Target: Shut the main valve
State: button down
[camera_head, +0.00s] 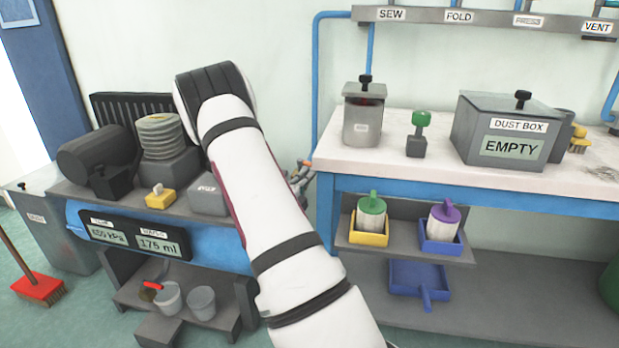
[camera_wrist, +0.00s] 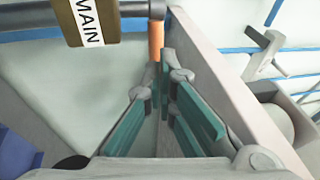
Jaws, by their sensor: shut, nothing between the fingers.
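A brown tag with a white MAIN label (camera_wrist: 90,25) shows at the top left of the wrist view, in front of a grey bar (camera_wrist: 135,9). A short orange-brown rod (camera_wrist: 155,40) stands just right of the tag, at the tips of my gripper (camera_wrist: 164,72). My gripper is shut and empty, with its teal fingers close together. I cannot tell whether it touches the rod, or whether the rod is the valve's handle. In the head view, my white arm hides most of this area; parts of my gripper (camera_head: 300,176) show at the arm's right edge.
A pale panel edge (camera_wrist: 225,85) runs close along the right of my fingers. In the head view, a workbench (camera_head: 450,173) with a dust box (camera_head: 475,130) stands right of my arm. A machine bench with readouts (camera_head: 135,238) stands left. A blue pipe (camera_head: 315,85) climbs the wall.

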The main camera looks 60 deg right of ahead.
jog(key=shift+x, duration=1)
jog(key=shift+d+r+p, duration=0.1)
jog(key=shift+d+p, duration=0.15)
jog(key=shift+p, duration=1)
jog(key=shift+s+d+p, duration=0.3)
jog(key=shift+d+p, duration=0.3)
jog(key=shift+p, duration=0.55)
jog(key=s+p+v, duration=0.3)
jog(key=v, duration=1)
jog(key=shift+s+a+f, duration=0.1)
jog(key=shift+a+f, duration=0.1)
